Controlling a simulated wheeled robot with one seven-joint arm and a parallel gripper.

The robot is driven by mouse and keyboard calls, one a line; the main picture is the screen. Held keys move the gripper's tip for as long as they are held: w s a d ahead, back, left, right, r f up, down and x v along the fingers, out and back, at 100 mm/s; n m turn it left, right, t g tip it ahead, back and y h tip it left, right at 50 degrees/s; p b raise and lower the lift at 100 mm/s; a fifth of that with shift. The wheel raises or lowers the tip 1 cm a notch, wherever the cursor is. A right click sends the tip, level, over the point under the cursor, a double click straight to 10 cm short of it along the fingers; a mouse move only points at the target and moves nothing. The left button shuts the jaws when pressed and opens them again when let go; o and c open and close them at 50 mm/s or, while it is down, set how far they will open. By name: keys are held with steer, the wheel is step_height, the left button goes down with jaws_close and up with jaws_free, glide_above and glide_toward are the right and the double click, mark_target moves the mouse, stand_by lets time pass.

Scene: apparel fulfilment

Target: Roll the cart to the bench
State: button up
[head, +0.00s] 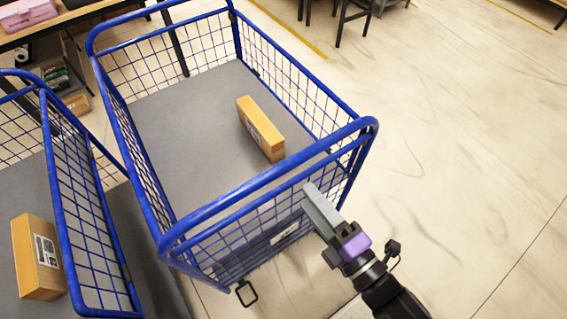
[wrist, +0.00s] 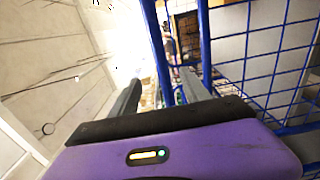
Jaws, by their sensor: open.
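The blue wire-mesh cart (head: 272,178) with a grey floor fills the middle of the head view. A yellow-brown box (head: 261,128) lies inside it. The bench (head: 62,20) is at the upper left, beyond the cart; only part of its top shows. My gripper (head: 318,205) is at the near right corner of the cart, just outside the end rail. In the wrist view my gripper (wrist: 168,95) is open, and a blue post of the cart (wrist: 206,50) runs close to its fingers. I cannot tell whether the fingers touch it.
A second blue cart (head: 85,200) stands close on the left with a labelled box (head: 38,257) in it. A pink case (head: 27,13) is on the bench. Dark chair or stool legs (head: 355,20) stand at the top. The floor on the right is clear.

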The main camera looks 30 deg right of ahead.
mark_target(287, 171)
steer(key=shift+w+p, duration=0.55)
steer(key=shift+w, duration=4.05)
steer(key=shift+c, duration=0.4)
steer(key=c, duration=1.1)
jaws_close()
